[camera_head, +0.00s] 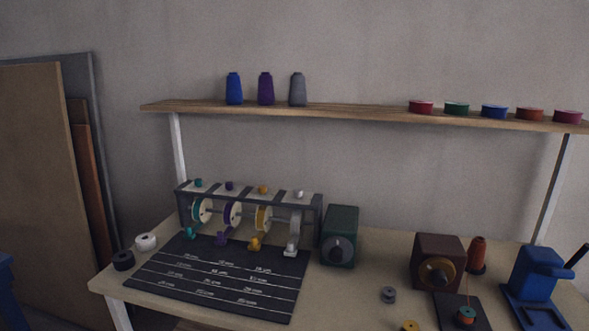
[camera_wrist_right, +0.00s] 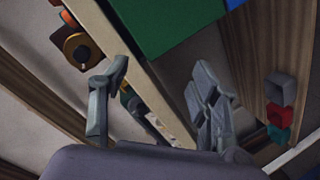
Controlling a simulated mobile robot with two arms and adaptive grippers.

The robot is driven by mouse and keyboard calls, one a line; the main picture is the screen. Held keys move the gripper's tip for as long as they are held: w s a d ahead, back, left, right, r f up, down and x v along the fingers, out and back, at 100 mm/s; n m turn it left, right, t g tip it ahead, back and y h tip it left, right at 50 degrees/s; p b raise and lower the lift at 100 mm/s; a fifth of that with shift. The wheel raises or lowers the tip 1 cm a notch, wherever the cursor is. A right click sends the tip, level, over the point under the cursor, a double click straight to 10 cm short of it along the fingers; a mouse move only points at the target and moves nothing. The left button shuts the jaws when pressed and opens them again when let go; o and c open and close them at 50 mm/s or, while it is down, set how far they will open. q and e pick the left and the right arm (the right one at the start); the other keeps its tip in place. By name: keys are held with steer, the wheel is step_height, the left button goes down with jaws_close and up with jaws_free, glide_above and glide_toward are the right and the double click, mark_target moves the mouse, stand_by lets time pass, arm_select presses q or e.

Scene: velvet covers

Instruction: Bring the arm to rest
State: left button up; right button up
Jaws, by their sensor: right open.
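My right gripper (camera_wrist_right: 160,78) shows only in the right wrist view, with its two grey fingers spread apart. I see nothing held between the fingers. Behind them runs the pale edge of a bench (camera_wrist_right: 145,75), seen at a steep slant. Neither gripper nor arm shows in the head view, and my left gripper is in no view.
The workbench (camera_head: 215,310) carries a dark mat (camera_head: 215,280), a ribbon rack (camera_head: 318,215), a green box (camera_head: 341,230), a brown box (camera_head: 425,250) and a blue device (camera_head: 535,270). A shelf (camera_head: 350,113) above holds cones and coloured discs. Boards (camera_head: 35,170) lean at the left.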

steer(key=s+a+f+m+g+y, duration=0.1)
steer(key=s+a+f+g, duration=0.1)
steer(key=s+f, duration=0.45)
steer(key=s+a+f+m+g, duration=0.1)
steer(key=s+a+f+g, duration=0.15)
steer(key=f, duration=0.75)
steer(key=s+a+f+g+y, duration=0.1)
steer(key=s+a+f+g, duration=0.1)
steer(key=s+f, duration=0.45)
steer(key=s+f+m+g, duration=0.1)
steer(key=s+f+g, duration=0.1)
steer(key=s+f, duration=0.3)
steer(key=s+a+f+m+g, duration=0.1)
steer(key=s+f, duration=0.3)
steer(key=s, duration=0.7)
steer(key=s+f+m+g, duration=0.1)
steer(key=s+f+g, duration=0.3)
steer(key=s, duration=0.5)
steer(key=shift+a+f+y, duration=0.3)
steer(key=shift+a+f, duration=0.05)
steer(key=shift+f, duration=0.45)
